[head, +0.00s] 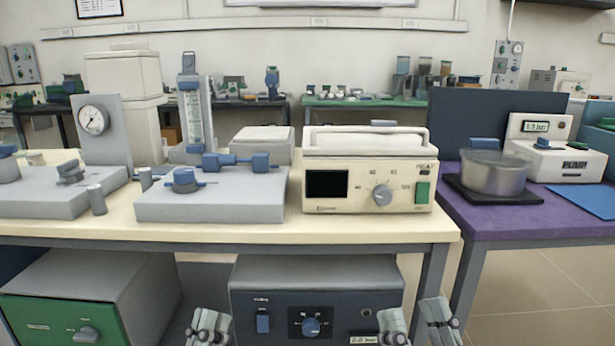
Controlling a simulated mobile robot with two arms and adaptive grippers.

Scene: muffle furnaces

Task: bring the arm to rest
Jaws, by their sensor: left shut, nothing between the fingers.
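Neither appears to hold or touch anything.
The cream table (330,227) bears a cream heater unit (368,170) and grey apparatus (210,200). Below are a dark-fronted unit (280,300) and a green-fronted box (60,315). A purple table (515,220) with a metal pot (495,175) stands right. Floor at lower right is clear.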

